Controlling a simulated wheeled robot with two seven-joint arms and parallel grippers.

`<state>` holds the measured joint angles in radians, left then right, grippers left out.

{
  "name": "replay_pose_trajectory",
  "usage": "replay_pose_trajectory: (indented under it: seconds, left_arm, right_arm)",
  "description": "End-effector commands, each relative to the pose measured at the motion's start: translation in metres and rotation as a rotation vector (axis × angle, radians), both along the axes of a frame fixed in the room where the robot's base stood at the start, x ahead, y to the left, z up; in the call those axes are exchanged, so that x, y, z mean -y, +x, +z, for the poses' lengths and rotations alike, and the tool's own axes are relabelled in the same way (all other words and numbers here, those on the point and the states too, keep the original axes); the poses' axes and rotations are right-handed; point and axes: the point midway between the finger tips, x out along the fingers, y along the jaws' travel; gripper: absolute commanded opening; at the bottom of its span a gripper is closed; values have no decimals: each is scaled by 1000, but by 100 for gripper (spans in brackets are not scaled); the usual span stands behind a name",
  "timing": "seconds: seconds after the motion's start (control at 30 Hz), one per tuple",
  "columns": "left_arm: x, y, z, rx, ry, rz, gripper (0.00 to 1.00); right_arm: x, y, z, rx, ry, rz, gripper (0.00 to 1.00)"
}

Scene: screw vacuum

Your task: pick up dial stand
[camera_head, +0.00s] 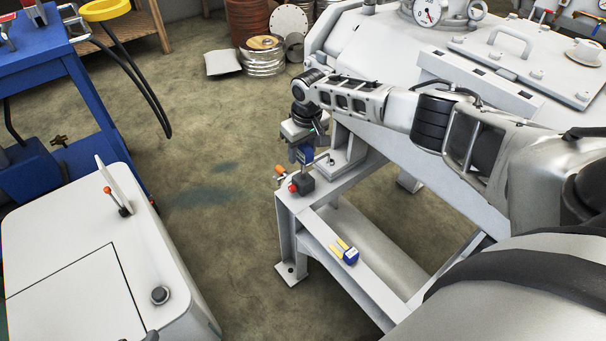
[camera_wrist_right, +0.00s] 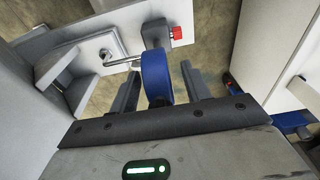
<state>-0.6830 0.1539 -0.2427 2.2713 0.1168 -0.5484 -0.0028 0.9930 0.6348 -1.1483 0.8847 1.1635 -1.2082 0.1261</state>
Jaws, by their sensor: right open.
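The dial stand (camera_head: 305,182) stands on the grey frame's top at its near left corner. It has a dark block base with a red knob, thin rods and a blue round dial. In the right wrist view the blue dial (camera_wrist_right: 156,75) is seen edge-on, with the base and red knob (camera_wrist_right: 177,33) beyond it. My right gripper (camera_head: 304,148) points down over the stand. Its jaws (camera_wrist_right: 162,85) are open, one finger on each side of the blue dial, with gaps visible. My left gripper is not in view.
The large grey machine (camera_head: 380,45) stands close behind the stand. A small blue and yellow object (camera_head: 349,255) lies on the frame's beam. A white cabinet (camera_head: 80,270) stands at lower left, a blue cart (camera_head: 45,60) at upper left. Open floor (camera_head: 215,130) lies between.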

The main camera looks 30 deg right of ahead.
Motion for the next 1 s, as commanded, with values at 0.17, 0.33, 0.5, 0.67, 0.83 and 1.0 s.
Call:
replay_pose_trajectory:
  seconds: [0.17, 0.33, 0.5, 0.67, 0.83, 1.0]
  left_arm:
    - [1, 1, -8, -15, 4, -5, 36]
    - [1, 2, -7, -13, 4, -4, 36]
    - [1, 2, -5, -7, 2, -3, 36]
    - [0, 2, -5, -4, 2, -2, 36]
    - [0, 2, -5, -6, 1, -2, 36]
    - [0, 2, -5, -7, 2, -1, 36]
  right_arm:
    - [0, 1, -6, 1, 0, 0, 47]
    - [0, 1, -6, 1, 0, 0, 39]
    - [0, 1, -6, 1, 0, 0, 0]
    - [0, 1, -6, 1, 0, 0, 0]
    - [0, 1, -6, 0, 0, 0, 0]
    - [0, 1, -6, 0, 0, 0, 0]
